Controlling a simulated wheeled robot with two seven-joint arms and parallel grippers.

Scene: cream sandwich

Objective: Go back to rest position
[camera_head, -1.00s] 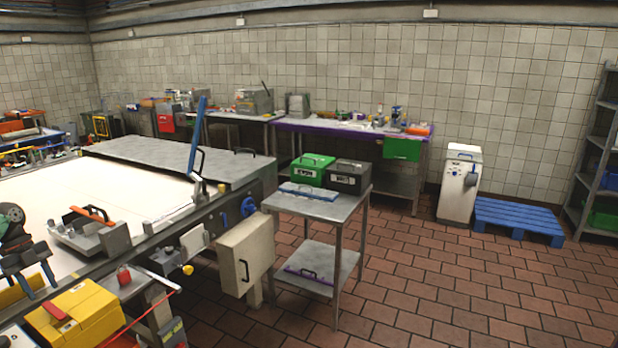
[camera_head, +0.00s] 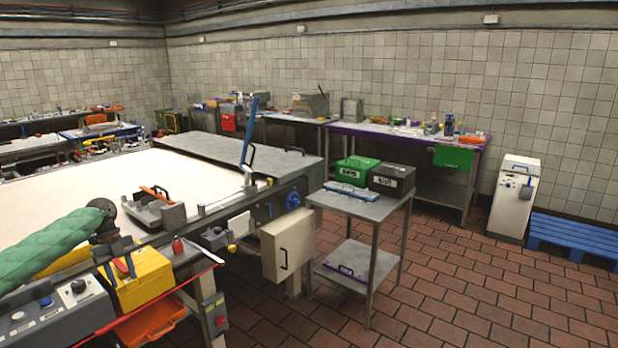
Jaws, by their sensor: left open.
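My left arm, in a green padded sleeve, comes in from the left edge. My left gripper (camera_head: 120,266) is at its end, pointing down with its fingers apart. It appears over the front edge of the large machine table (camera_head: 62,210), in front of the yellow box (camera_head: 142,280) in the picture. My right gripper is out of view.
A grey control box (camera_head: 60,312) and an orange bin (camera_head: 152,322) are near the left gripper. A steel cart (camera_head: 372,208) carries a green box (camera_head: 357,170) and a dark box (camera_head: 392,180). The tiled floor on the right is clear up to the blue pallet (camera_head: 575,236).

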